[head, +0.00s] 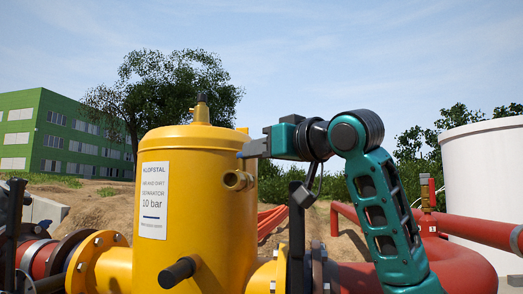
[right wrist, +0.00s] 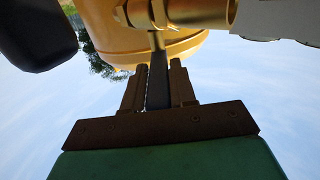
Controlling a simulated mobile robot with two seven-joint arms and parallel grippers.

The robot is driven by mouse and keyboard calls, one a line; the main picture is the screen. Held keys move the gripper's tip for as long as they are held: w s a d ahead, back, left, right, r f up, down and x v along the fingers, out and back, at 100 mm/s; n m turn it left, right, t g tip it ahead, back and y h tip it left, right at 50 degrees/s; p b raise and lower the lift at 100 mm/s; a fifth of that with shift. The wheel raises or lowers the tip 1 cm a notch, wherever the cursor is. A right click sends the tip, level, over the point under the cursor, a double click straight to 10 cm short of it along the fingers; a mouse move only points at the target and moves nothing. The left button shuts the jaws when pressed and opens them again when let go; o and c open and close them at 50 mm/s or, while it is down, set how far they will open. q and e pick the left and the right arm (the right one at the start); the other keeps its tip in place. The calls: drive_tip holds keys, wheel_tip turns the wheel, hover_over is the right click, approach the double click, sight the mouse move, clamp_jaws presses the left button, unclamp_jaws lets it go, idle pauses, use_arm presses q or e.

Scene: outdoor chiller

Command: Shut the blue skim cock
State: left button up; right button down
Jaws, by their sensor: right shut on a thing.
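The skim cock's brass body (head: 238,180) sticks out from the upper right side of the yellow separator (head: 165,235). In the right wrist view, a brass fitting (right wrist: 200,12) shows at the top, with a narrow dark lever (right wrist: 157,80) running down from it. My right gripper (head: 249,150) reaches in from the right, just above the brass body. In the right wrist view, its two fingers (right wrist: 157,88) are shut on the lever, one on each side. In the head view the gripper mostly hides the lever; a small bluish edge shows at its tip. My left gripper is not in view.
A white label (head: 153,200) is on the separator's front, and a black stub (head: 179,271) sticks out below. Flanged pipes run left and right. An upright black lever (head: 297,235) stands right of the separator. A red pipe (head: 455,265) and white tank (head: 485,185) are at right.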

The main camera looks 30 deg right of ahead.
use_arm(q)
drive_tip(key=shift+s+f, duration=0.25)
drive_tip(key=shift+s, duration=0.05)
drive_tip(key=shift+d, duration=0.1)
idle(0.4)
